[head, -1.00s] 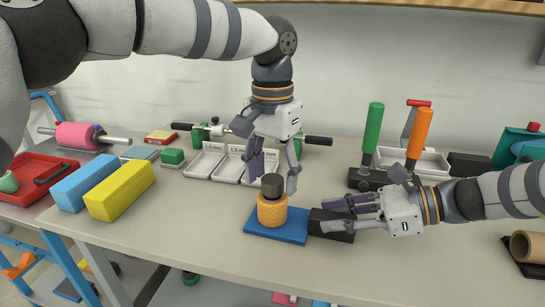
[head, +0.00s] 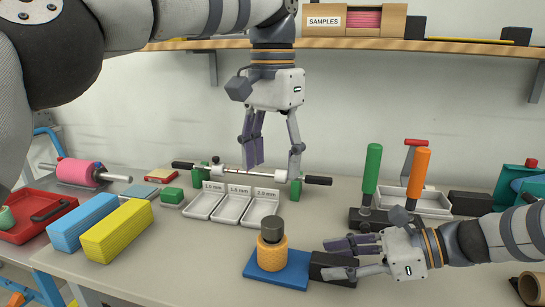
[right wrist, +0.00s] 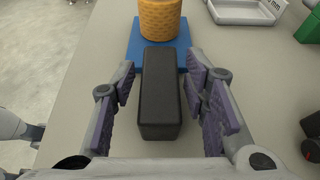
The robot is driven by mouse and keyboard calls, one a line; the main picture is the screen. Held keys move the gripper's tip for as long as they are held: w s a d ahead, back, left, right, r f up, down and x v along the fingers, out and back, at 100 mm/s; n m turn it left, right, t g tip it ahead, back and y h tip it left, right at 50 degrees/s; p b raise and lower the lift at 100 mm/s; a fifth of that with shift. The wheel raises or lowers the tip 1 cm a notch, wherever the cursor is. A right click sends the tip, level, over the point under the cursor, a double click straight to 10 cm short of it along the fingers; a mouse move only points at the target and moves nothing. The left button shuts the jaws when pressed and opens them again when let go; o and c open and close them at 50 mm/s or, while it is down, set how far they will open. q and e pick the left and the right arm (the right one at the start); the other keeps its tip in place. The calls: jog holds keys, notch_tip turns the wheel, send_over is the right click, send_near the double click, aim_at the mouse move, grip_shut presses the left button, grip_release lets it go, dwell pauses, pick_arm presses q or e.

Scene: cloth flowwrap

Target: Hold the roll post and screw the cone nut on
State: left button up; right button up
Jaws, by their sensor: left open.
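The post assembly stands upright on a blue base plate (head: 290,276). It shows an orange-yellow knurled round part (head: 272,255) with a dark grey cylinder (head: 272,229) on top. I cannot tell which part is the cone nut. A black block (head: 328,268) adjoins the plate's right end; it also shows in the right wrist view (right wrist: 159,95). My left gripper (head: 275,172) is open and empty, pointing down above and behind the post. My right gripper (head: 350,258) has its fingers on both sides of the black block, with narrow gaps visible in the right wrist view (right wrist: 160,85).
Behind the post are white trays (head: 232,208) and a metal bar (head: 250,173) on green stands. Yellow (head: 117,231) and blue blocks (head: 84,221) lie left. Green (head: 372,168) and orange handles (head: 418,172) stand right. A shelf (head: 400,45) runs along the wall.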

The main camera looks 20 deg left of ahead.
jog(key=shift+d, duration=0.1)
jog(key=v, duration=1.1)
jog(key=shift+d+r, duration=0.25)
jog(key=shift+d, duration=0.1)
jog(key=shift+f, duration=0.1)
